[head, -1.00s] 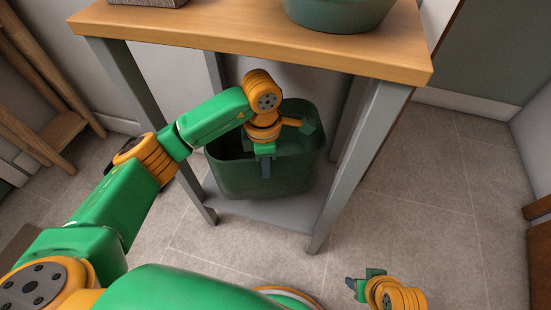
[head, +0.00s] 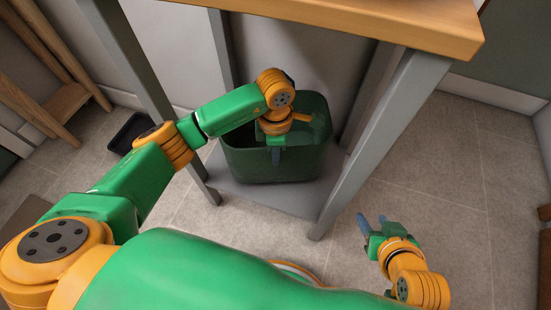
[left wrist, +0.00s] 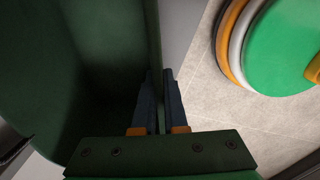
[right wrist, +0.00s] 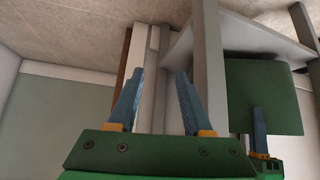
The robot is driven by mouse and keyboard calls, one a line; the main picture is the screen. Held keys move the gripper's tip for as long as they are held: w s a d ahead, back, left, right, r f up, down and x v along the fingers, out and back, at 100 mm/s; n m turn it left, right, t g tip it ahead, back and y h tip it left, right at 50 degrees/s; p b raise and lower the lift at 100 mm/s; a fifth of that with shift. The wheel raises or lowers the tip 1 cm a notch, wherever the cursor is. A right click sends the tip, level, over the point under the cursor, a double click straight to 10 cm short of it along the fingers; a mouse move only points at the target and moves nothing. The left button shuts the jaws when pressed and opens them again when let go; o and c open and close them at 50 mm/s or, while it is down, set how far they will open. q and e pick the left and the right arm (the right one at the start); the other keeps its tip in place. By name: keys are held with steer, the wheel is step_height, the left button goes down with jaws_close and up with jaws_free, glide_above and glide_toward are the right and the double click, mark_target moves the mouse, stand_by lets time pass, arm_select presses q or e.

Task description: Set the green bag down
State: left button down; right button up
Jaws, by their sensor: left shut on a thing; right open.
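The green bag (head: 245,165) is a dark green, open-topped, box-shaped bag under the bench. It stands upright over the grey lower shelf (head: 285,203), between the legs. Whether its base rests fully on the shelf or hangs just above it, I cannot tell. My left gripper (head: 276,160) points down at the bag's near side and is shut on its rim. In the left wrist view the fingers (left wrist: 158,80) pinch the bag's wall (left wrist: 85,60). My right gripper (head: 370,222) is open and empty, low at the right of the bench. The bag also shows in the right wrist view (right wrist: 262,90).
A grey front leg (head: 385,135) stands between the bag and my right gripper. A black tray (head: 128,132) lies on the floor at left, near a wooden rack (head: 65,105). Floor at right is clear.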

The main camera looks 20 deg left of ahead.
arm_select(q)
step_height(320, 180, down, 2)
steer(key=shift+f+b, duration=0.15)
steer(key=shift+b, duration=0.2)
arm_select(e)
steer(key=w+a+r+t+y, duration=0.1)
steer(key=w+r+t, duration=0.3)
steer(key=r, duration=0.1)
steer(key=shift+w+a, duration=0.3)
steer(key=shift+w, duration=0.1)
steer(key=shift+w+r, duration=0.1)
arm_select(q)
steer(key=shift+f, duration=0.1)
arm_select(e)
steer(key=shift+w+a+r+t, duration=0.15)
steer(key=shift+r+t, duration=0.1)
steer(key=shift+t, duration=0.05)
arm_select(q)
steer(key=c, duration=1)
jaws_free()
steer(key=shift+o, duration=0.2)
arm_select(e)
steer(key=shift+r, duration=0.15)
